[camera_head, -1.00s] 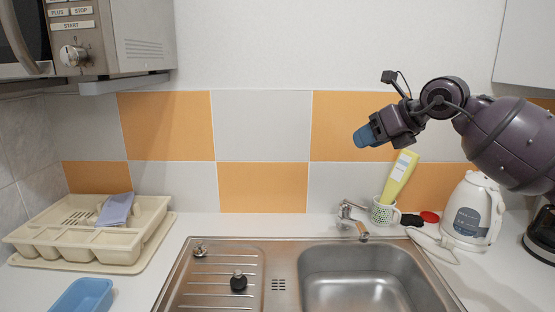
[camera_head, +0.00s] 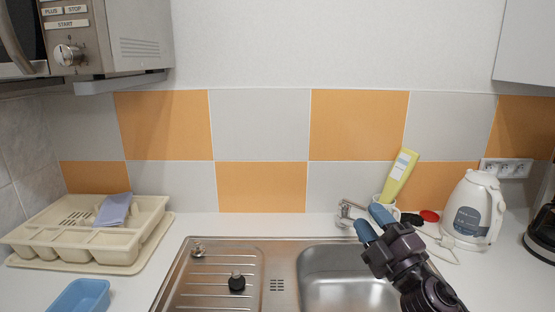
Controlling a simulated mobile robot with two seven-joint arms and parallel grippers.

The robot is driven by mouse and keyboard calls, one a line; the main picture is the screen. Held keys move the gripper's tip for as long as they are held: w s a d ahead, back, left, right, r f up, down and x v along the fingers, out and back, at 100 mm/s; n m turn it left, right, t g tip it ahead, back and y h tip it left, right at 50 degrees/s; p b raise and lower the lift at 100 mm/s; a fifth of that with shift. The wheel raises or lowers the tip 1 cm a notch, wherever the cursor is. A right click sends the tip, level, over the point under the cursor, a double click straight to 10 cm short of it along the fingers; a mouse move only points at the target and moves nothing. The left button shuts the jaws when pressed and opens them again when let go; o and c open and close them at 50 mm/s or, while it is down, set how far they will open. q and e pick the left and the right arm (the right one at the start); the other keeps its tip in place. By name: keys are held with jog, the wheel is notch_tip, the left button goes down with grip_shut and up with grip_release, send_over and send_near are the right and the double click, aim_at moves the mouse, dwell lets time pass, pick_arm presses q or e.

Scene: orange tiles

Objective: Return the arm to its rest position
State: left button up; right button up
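My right gripper (camera_head: 373,222) is at the lower right of the head view, above the right part of the sink (camera_head: 335,285). Its two blue fingertips are spread apart with nothing between them. It points up and to the left, in front of the tap (camera_head: 347,210) and the mug (camera_head: 381,200). My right arm comes in from the bottom edge. My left gripper and arm are not in view.
A white kettle (camera_head: 473,210) is at the right. A cream dish rack (camera_head: 90,240) and a blue tub (camera_head: 80,297) are at the left. A microwave (camera_head: 120,35) hangs at the upper left.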

jog(key=s+d+f+m+g+h, duration=0.3)
jog(key=s+d+f+m+h, duration=0.25)
jog(key=f+m, duration=0.2)
jog(key=s+d+f+m+g+h, duration=0.3)
jog(key=s+d+f+m+h, duration=0.15)
jog(key=f+m+h, duration=0.35)
jog(key=s+f+m+g+y, duration=0.2)
jog(key=s+f+g, duration=0.45)
jog(key=s, duration=0.55)
jog(key=s+f+m+g+y, duration=0.2)
jog(key=s+f+g, duration=0.4)
jog(key=s, duration=0.5)
jog(key=w+f+t+b, duration=0.2)
jog(key=w+f+t, duration=0.1)
jog(key=f, duration=0.5)
jog(key=w+f+t+b, duration=0.3)
jog(key=w+f+t, duration=0.1)
jog(key=f, duration=0.4)
jog(key=shift+a+n+t+b, duration=0.35)
jog(key=shift+t, duration=0.5)
jog(key=shift+w+f, duration=0.1)
